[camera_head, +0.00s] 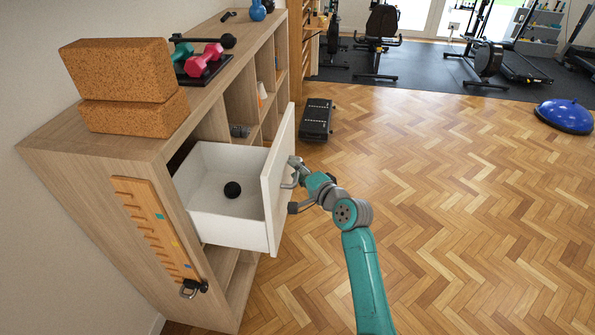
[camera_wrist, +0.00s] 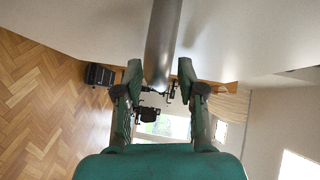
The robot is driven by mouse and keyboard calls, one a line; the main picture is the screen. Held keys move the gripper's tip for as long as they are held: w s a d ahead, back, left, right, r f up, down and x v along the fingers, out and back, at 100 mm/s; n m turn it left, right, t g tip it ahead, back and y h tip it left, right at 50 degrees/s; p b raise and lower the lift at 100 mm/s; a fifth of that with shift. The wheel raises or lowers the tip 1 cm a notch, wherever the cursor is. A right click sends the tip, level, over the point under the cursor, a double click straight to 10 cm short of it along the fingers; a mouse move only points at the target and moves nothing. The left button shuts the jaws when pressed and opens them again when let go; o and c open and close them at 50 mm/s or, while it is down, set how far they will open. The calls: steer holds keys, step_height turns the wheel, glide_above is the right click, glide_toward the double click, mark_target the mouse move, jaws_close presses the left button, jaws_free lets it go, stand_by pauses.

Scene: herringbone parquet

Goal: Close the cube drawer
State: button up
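The cube drawer (camera_head: 229,229) is white and stands pulled out of the wooden shelf unit, with its inside open to view. A small black ball (camera_head: 232,190) lies in it. Its tall front panel (camera_head: 276,190) faces right and carries a grey metal handle (camera_head: 290,182). My gripper (camera_head: 303,176) is at this handle, on the outer side of the front. In the wrist view, my gripper's two green fingers (camera_wrist: 160,78) lie on either side of the grey handle bar (camera_wrist: 163,45). Whether they press on it is unclear.
The shelf unit (camera_head: 60,150) holds cork blocks (camera_head: 135,88) and dumbbells (camera_head: 203,58) on top. A black step-like box (camera_head: 316,119) stands on the floor beyond the drawer. The parquet (camera_head: 460,210) to the right is clear. Gym machines stand at the back.

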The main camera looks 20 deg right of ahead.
jaws_close()
steer(key=w+a, duration=0.6)
steer(key=a, duration=0.4)
steer(key=w+a, duration=0.5)
steer(key=a, duration=0.5)
steer(key=shift+w+a, duration=0.15)
steer(key=shift+w, duration=0.25)
jaws_free()
steer(key=shift+s, duration=0.1)
steer(key=v, duration=1.2)
